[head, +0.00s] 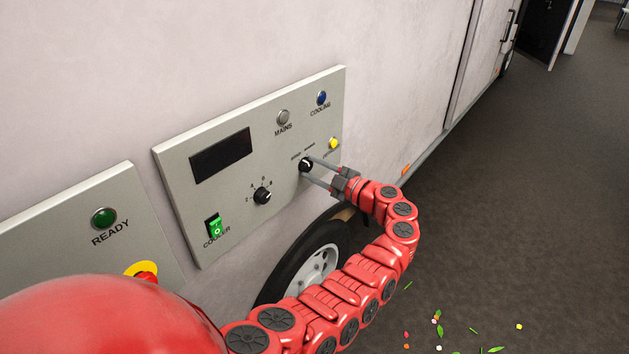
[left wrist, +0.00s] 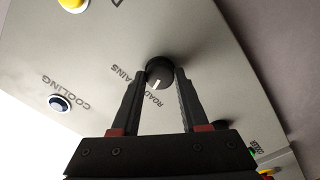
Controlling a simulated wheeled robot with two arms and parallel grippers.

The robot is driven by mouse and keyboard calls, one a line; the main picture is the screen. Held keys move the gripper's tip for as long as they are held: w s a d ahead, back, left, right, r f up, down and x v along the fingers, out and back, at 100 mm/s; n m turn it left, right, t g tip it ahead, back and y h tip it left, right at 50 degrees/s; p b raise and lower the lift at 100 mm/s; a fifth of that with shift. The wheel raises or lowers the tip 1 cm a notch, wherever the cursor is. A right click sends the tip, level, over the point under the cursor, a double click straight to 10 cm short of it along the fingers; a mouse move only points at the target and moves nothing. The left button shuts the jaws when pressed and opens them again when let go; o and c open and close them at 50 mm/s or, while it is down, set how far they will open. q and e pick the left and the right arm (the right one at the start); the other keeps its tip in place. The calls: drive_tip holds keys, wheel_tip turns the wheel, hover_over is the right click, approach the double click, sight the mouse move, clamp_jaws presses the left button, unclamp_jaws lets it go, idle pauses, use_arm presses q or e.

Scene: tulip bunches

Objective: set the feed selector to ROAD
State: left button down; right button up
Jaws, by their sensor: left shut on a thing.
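The feed selector is a small black knob (head: 306,164) on the grey control panel (head: 180,190), with small lettering above it. In the left wrist view the knob (left wrist: 160,72) has a white pointer line, and the words ROAD and MAINS show beside it, upside down. The line appears to point toward the word ROAD. My left gripper (head: 318,172) reaches in from the right of the panel and is shut on the knob. In the wrist view its fingers (left wrist: 160,82) stand on either side of the knob. My right gripper is not in view.
A READY panel (head: 60,235) is at left. A wheel (head: 315,265) sits below; petals litter the floor.

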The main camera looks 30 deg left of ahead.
use_arm(q)
drive_tip(key=n+b, duration=0.2)
drive_tip(key=shift+f+b, duration=0.3)
drive_tip(key=shift+f, duration=0.05)
drive_tip(key=shift+r+n+b, duration=0.2)
drive_tip(key=shift+n+b, duration=0.6)
drive_tip(key=shift+c, duration=2.1)
unclamp_jaws()
drive_tip(key=shift+r, duration=0.1)
drive_tip(key=shift+d, duration=0.1)
drive_tip(key=s+d+b, duration=0.1)
drive_tip(key=d+b, duration=0.2)
drive_tip(key=d, duration=1.4)
drive_tip(key=shift+s+d+b, duration=0.15)
drive_tip(key=shift+b, duration=0.25)
